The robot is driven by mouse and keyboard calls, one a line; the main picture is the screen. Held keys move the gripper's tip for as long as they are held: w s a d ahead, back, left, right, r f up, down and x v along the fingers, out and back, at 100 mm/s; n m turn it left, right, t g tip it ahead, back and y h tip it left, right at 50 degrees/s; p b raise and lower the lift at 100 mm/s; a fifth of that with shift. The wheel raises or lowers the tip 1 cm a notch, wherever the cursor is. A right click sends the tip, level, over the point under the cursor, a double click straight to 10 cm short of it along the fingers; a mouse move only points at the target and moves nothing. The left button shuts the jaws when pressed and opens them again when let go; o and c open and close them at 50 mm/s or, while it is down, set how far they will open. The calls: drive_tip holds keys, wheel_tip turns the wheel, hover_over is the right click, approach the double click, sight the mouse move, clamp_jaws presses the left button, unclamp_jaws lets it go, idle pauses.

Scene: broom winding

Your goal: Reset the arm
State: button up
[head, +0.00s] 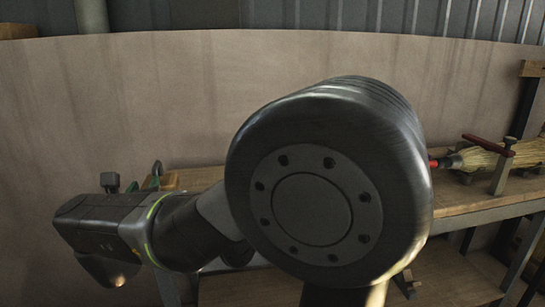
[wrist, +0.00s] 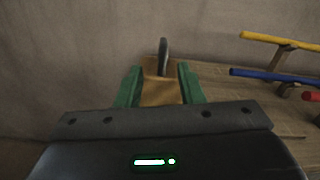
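My gripper (wrist: 158,84) shows in the wrist view with two green fingers set apart, and it looks open. A tan wooden block (wrist: 160,93) shows in the gap between the fingers, with a dark upright rounded piece (wrist: 163,56) behind it. I see no clear grip on the block. In the head view my arm bends across the middle and hides much of the bench. The gripper's fingers are mostly hidden there; a bit of green shows beside the wooden block (head: 170,181).
A wooden bench (head: 475,200) runs to the right, bearing a straw broom head (head: 480,157) under a red-handled clamp (head: 502,150). Yellow (wrist: 275,41) and blue (wrist: 270,76) rods sit on supports at the right of the wrist view. A curved beige wall (head: 130,100) stands behind.

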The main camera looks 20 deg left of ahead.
sight(160, 160)
drive_tip(key=x, duration=1.2)
drive_tip(key=shift+w, duration=0.3)
drive_tip(key=shift+d, duration=0.3)
drive_tip(key=shift+w, duration=0.1)
